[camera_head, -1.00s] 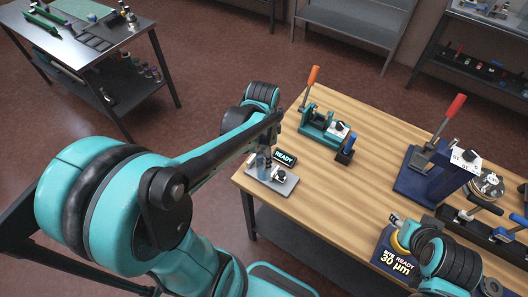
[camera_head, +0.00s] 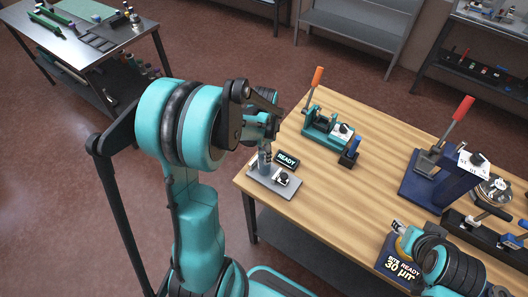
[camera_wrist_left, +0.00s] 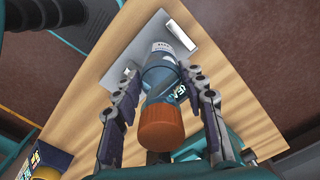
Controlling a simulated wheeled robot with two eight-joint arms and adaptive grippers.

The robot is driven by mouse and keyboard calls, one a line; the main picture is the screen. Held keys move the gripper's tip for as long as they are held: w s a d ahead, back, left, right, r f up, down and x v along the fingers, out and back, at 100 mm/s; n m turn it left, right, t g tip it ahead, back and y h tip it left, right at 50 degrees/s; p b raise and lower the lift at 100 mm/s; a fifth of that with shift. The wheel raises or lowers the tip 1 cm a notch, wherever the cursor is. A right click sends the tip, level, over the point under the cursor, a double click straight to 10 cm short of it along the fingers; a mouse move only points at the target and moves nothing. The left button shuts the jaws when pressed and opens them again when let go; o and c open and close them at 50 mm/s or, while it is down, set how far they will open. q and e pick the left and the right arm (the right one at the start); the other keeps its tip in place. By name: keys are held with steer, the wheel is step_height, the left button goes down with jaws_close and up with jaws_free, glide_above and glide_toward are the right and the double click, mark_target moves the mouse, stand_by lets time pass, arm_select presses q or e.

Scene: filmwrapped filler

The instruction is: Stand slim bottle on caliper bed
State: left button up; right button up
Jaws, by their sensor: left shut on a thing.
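The slim bottle (camera_wrist_left: 160,85) has a blue body, a pale label and an orange cap (camera_wrist_left: 161,127). In the left wrist view my left gripper (camera_wrist_left: 163,95) is shut on it, one finger on each side, cap toward the camera. The caliper bed (camera_head: 285,190) is a grey plate with a small black-and-white part, at the near left table corner beside a READY display (camera_head: 287,159). In the head view my left gripper (camera_head: 264,150) is over the bed's left part. The bottle's lower end is over the plate (camera_wrist_left: 190,38); I cannot tell whether it touches.
Behind the bed stand a teal press with an orange lever (camera_head: 318,128) and a small blue-handled block (camera_head: 350,152). A navy press (camera_head: 430,182) with a red lever stands farther right. My right arm (camera_head: 447,262) is near the 30 µm box (camera_head: 393,262). The table's middle is clear.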

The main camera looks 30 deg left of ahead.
arm_select(q)
steer(key=shift+f, duration=0.2)
steer(key=o, duration=1.1)
steer(key=shift+o, duration=0.2)
steer(key=shift+r, duration=0.1)
